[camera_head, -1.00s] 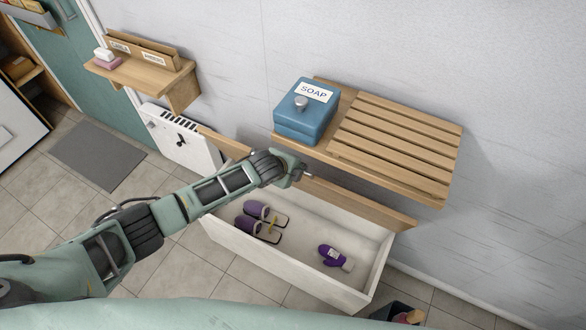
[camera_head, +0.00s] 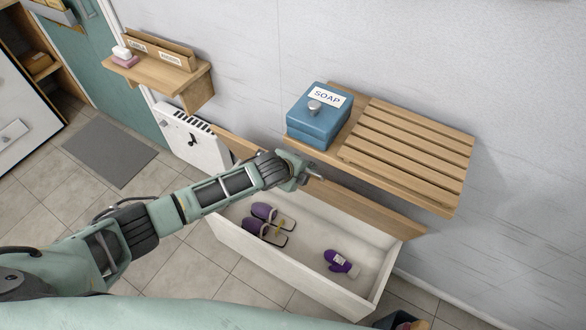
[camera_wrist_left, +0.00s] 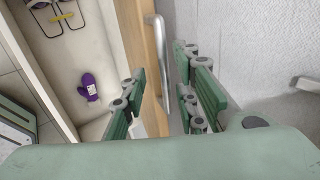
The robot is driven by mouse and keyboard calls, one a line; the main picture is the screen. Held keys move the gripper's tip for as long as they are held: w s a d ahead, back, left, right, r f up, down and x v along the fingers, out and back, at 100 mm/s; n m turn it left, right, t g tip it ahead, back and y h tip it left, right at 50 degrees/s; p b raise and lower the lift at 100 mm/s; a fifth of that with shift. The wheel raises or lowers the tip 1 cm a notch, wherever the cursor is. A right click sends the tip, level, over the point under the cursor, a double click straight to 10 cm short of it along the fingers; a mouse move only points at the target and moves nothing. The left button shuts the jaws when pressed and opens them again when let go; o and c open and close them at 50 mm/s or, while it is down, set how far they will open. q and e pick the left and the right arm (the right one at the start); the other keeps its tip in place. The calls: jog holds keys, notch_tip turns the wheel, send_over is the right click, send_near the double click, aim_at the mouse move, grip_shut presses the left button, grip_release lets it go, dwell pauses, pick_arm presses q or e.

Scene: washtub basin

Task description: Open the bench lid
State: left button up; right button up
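The bench is a white box (camera_head: 290,285) with its inside showing. Its wooden lid (camera_head: 380,213) stands raised along the back side, seen nearly edge-on. My left gripper (camera_head: 310,175) is at the middle of the lid's upper edge. In the left wrist view a metal bar handle (camera_wrist_left: 160,62) runs beside the wooden lid edge (camera_wrist_left: 138,40). The fingers of my left gripper (camera_wrist_left: 160,102) are apart, one on each side of the handle; I cannot tell whether they touch it. My right gripper is not in view.
Purple slippers (camera_head: 265,217) and a purple mitten (camera_head: 338,262) lie in the box. Above the lid, a slatted wooden shelf (camera_head: 410,150) holds a blue soap box (camera_head: 318,122). A white radiator (camera_head: 190,140) stands left of it. Floor is clear at front left.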

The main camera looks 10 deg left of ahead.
pick_arm(q)
jog(key=v, duration=0.9)
jog(key=shift+r, duration=0.25)
jog(key=s+a+f+n+g+y, duration=0.1)
jog(key=s+a+f+n, duration=0.25)
jog(key=f, duration=0.55)
jog(key=s+a+f+n, duration=0.3)
jog(key=f+n, duration=0.1)
jog(key=f, duration=0.5)
jog(key=s+a+f+n+g+y, duration=0.1)
jog(key=s+a+f+n, duration=0.25)
jog(key=f, duration=0.45)
jog(key=s+a+f+n+g, duration=0.1)
jog(key=s+f+n, duration=0.2)
jog(key=s, duration=0.9)
jog(key=s+a+f+n+g, duration=0.1)
jog(key=s+f+n+g, duration=0.1)
jog(key=s+f, duration=0.6)
jog(key=s+a+f+n+g, duration=0.1)
jog(key=s+f+n, duration=0.2)
jog(key=s, duration=1.4)
notch_tip(320, 180, down, 3)
jog(key=shift+s+r+n+g+y+b, duration=0.2)
jog(key=shift+r+n+g+y+b, duration=0.1)
jog(key=shift+y+b, duration=0.1)
